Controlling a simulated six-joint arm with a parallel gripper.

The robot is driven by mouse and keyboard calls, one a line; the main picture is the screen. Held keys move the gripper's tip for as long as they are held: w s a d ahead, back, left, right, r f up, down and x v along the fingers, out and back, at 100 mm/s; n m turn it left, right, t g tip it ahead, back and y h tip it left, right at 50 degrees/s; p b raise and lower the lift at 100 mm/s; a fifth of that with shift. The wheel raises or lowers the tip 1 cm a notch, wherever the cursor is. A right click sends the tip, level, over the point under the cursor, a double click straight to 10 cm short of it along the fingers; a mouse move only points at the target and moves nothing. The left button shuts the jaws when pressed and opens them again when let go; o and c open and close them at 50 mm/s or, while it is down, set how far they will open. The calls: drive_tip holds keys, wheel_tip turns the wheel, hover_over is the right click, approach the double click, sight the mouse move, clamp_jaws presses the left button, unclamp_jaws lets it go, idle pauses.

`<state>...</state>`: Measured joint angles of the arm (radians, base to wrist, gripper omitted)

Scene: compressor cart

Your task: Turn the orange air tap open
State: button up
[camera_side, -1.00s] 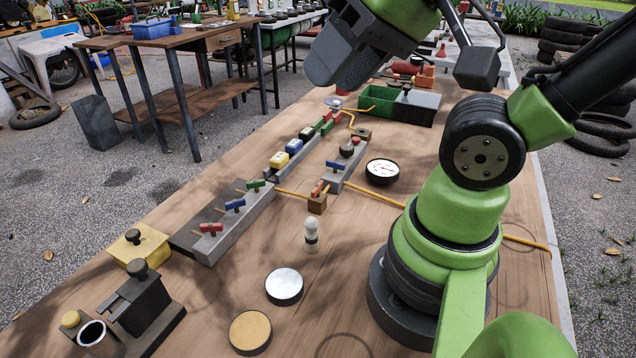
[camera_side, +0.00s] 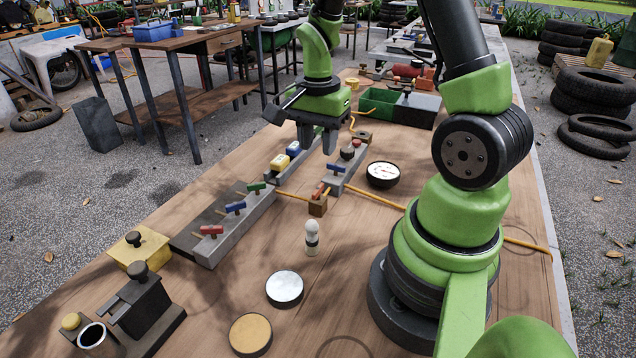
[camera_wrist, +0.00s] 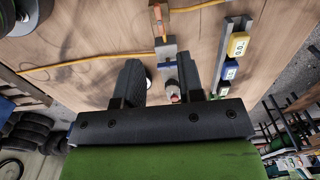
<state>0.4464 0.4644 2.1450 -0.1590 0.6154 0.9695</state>
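The orange tap (camera_side: 319,190) has a small orange-red handle and sits by a wooden block (camera_side: 317,206) on the yellow hose, at the near end of a short grey bar (camera_side: 345,174). In the wrist view its handle (camera_wrist: 157,12) shows small at the top edge. My gripper (camera_side: 318,146) points down over the far part of the grey bar, beyond the orange tap and apart from it. In the wrist view its two fingers (camera_wrist: 163,65) are spread, with the grey bar and a blue handle showing between and ahead of them. It holds nothing.
A blue tap (camera_side: 335,167) and dark and red knobs (camera_side: 350,151) are on the same bar. Red, blue and green taps line a grey block (camera_side: 236,228) at left. A small white-topped piece (camera_side: 312,238) stands nearer.

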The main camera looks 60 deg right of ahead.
sight(318, 188)
wheel_tip(318, 188, down, 10)
drive_tip(key=shift+r, duration=0.2)
idle(0.3)
clamp_jaws()
